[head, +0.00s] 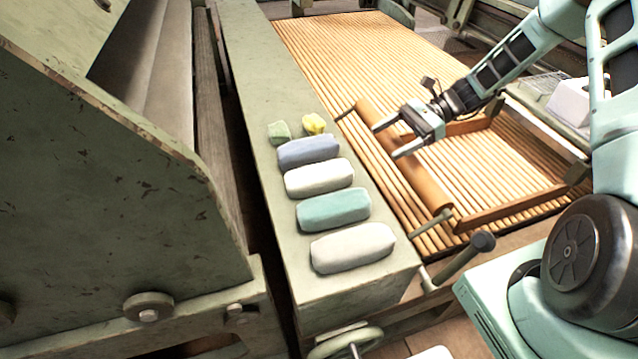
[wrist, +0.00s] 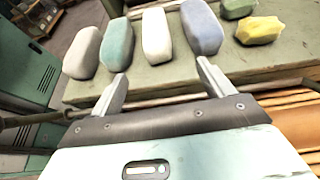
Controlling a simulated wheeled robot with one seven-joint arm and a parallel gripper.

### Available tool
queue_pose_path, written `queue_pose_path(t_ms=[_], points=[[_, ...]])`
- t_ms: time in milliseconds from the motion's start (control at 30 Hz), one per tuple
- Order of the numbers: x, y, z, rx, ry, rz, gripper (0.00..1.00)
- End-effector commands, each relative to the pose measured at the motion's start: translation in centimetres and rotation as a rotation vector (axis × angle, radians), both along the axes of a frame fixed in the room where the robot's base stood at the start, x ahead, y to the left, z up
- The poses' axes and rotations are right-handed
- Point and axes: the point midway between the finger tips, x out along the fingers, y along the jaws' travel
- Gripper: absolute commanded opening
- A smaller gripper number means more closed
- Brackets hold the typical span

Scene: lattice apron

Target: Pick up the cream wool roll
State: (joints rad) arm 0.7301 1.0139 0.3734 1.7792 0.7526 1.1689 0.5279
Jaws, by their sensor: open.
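The cream wool roll (head: 320,177) lies on the green metal ledge between the blue-grey roll (head: 308,151) and the teal roll (head: 333,210). A paler greyish-white roll (head: 352,247) lies at the near end of the row. My gripper (head: 385,142) is open and empty, to the right of the row above the wooden slats, its fingers pointing toward the ledge. In the wrist view the cream roll (wrist: 157,33) stands beyond the gap between my fingertips (wrist: 162,70), apart from them.
A small green piece (head: 279,132) and a yellow piece (head: 314,124) lie at the row's far end. The green ledge (head: 262,70) is bare beyond them. A wooden roller (head: 425,185) and slatted bed (head: 350,50) lie right of the ledge. A large green machine panel (head: 100,190) rises at left.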

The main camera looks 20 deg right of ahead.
Motion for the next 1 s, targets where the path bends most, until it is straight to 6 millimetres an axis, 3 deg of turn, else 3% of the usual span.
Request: queue_pose_path(t_ms=[133, 500, 867, 1000], points=[[0.1, 1.5, -0.9, 0.012, 0.008, -0.012, 0.80], [-0.1, 8.6, -3.7, 0.009, 0.007, -0.008, 0.80], [-0.3, 11.6, -5.0, 0.006, 0.004, -0.008, 0.80], [-1.0, 13.6, -5.6, 0.008, 0.007, -0.006, 0.80]])
